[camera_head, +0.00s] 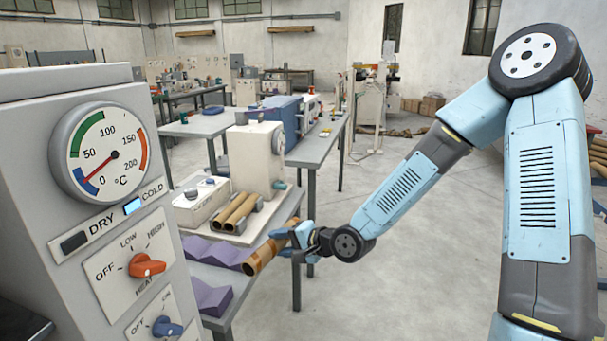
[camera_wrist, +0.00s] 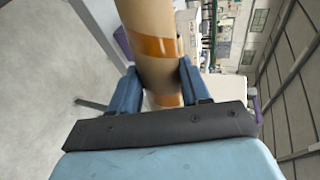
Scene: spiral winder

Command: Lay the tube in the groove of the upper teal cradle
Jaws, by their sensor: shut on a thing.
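My gripper (camera_head: 292,241) is shut on a brown cardboard tube (camera_head: 262,258) with orange bands. The tube slants across the near end of the bench in the head view. In the wrist view the tube (camera_wrist: 150,62) sits between the two blue fingers (camera_wrist: 158,90) and runs out of the top of the picture. A purple zigzag cradle (camera_head: 215,251) lies just left of the tube, and a second purple block (camera_head: 211,297) lies nearer. Both look purple; I make out no teal cradle. I cannot tell whether the tube touches the purple cradle.
Two brown tubes (camera_head: 237,211) lie side by side on a grey machine base behind the held tube. A cream winder housing (camera_head: 256,155) stands behind them. A grey control panel (camera_head: 90,190) with a dial fills the left. Open floor (camera_head: 400,240) lies right of the bench.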

